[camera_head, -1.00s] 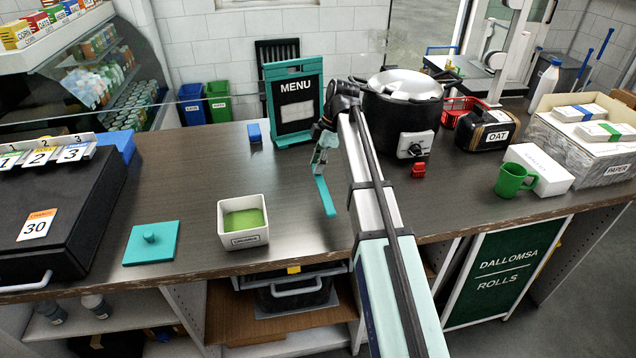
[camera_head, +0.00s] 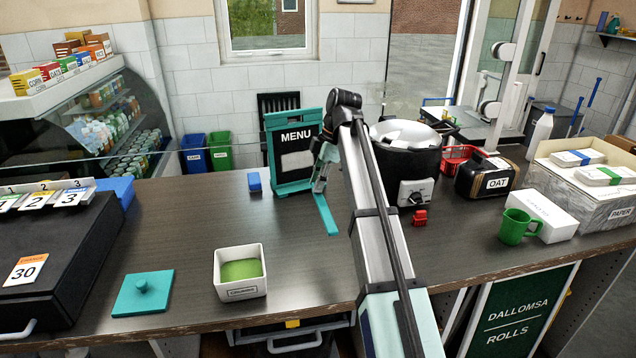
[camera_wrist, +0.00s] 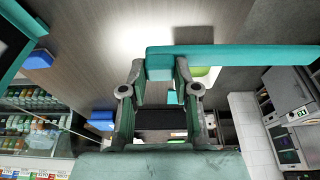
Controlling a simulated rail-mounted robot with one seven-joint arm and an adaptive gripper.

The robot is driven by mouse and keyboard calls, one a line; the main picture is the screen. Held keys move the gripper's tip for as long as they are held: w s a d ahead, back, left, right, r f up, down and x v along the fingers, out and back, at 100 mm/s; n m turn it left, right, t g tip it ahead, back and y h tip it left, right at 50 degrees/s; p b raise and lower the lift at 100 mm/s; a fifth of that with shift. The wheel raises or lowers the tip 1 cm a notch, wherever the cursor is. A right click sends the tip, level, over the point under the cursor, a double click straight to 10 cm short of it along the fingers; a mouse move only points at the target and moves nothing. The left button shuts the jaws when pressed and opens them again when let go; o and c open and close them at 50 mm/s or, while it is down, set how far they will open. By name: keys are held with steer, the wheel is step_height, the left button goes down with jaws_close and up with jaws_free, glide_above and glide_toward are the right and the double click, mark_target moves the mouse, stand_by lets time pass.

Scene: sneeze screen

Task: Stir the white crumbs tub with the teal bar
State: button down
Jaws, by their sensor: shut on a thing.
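The white crumbs tub (camera_head: 240,288) stands open on the counter at front center, with green contents (camera_head: 241,269) inside. Its teal lid (camera_head: 143,292) with a knob lies on the counter to its left. My gripper (camera_head: 321,186) is to the right of the tub and farther back, near the menu stand. It is shut on the teal bar (camera_head: 326,214), which slants down toward the counter, apart from the tub. In the wrist view the bar (camera_wrist: 235,57) runs across to the right from between the fingertips (camera_wrist: 158,68). I cannot tell whether its lower end touches the counter.
The teal menu stand (camera_head: 293,150) is close behind my gripper. A black cooker (camera_head: 406,160) and red block (camera_head: 419,218) are to the right. A green mug (camera_head: 518,227) stands farther right, a black drawer box (camera_head: 50,255) at left. Counter between tub and bar is clear.

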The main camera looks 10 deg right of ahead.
steer(key=shift+s+f, duration=0.1)
steer(key=shift+s, duration=0.05)
steer(key=s+a+f+n+t+y, duration=0.1)
steer(key=s+a+f+t+y, duration=0.1)
steer(key=a, duration=0.4)
steer(key=s+a+f+t+y, duration=0.2)
steer(key=s+a, duration=0.1)
steer(key=a, duration=0.3)
steer(key=w+a+r+m+t, duration=0.2)
steer(key=w+r+t, duration=0.1)
steer(key=r+t, duration=0.4)
steer(key=shift+a+m+t, duration=0.25)
steer(key=shift+m+t, duration=0.05)
